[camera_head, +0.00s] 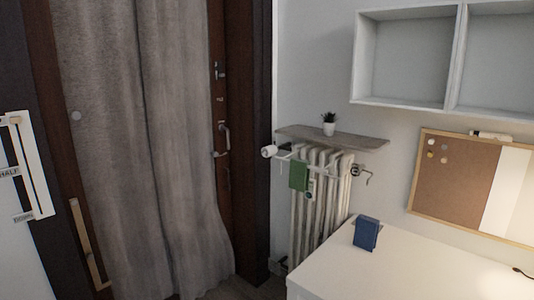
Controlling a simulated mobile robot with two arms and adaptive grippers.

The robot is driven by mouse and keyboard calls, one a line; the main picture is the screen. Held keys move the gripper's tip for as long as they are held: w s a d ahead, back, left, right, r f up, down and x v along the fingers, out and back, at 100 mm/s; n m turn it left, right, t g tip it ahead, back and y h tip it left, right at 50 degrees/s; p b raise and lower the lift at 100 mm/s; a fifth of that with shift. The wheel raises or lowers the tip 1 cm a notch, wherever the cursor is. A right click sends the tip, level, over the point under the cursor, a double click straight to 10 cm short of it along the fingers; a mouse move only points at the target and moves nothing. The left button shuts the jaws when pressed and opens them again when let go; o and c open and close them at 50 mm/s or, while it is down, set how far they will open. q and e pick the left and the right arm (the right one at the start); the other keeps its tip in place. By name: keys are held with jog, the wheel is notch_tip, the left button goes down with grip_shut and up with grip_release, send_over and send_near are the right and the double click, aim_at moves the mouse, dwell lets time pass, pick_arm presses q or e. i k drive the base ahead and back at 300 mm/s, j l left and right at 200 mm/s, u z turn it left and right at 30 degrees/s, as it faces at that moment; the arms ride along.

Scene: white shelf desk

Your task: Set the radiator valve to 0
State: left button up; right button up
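A white column radiator (317,205) stands against the wall between the door and the desk. A white rounded knob (268,151) sticks out at its upper left and looks like the valve head; no number on it can be read from here. A small dark metal fitting (356,171) sits at the radiator's upper right. Neither of my grippers is in view.
A green cloth (299,176) hangs on a rail at the radiator's front. A shelf (331,138) with a potted plant (329,124) is above it. A white desk (400,267) with a blue box (367,233) stands at lower right. A grey curtain (140,150) hangs at left.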

aim_at(268, 151)
jog(key=i+j+z, duration=0.1)
jog(key=i+j, duration=0.25)
jog(key=i, duration=0.25)
jog(key=i+j, duration=0.35)
jog(key=i, duration=0.25)
jog(key=i+j+z, duration=0.15)
jog(key=i+j, duration=0.25)
jog(key=i, duration=0.2)
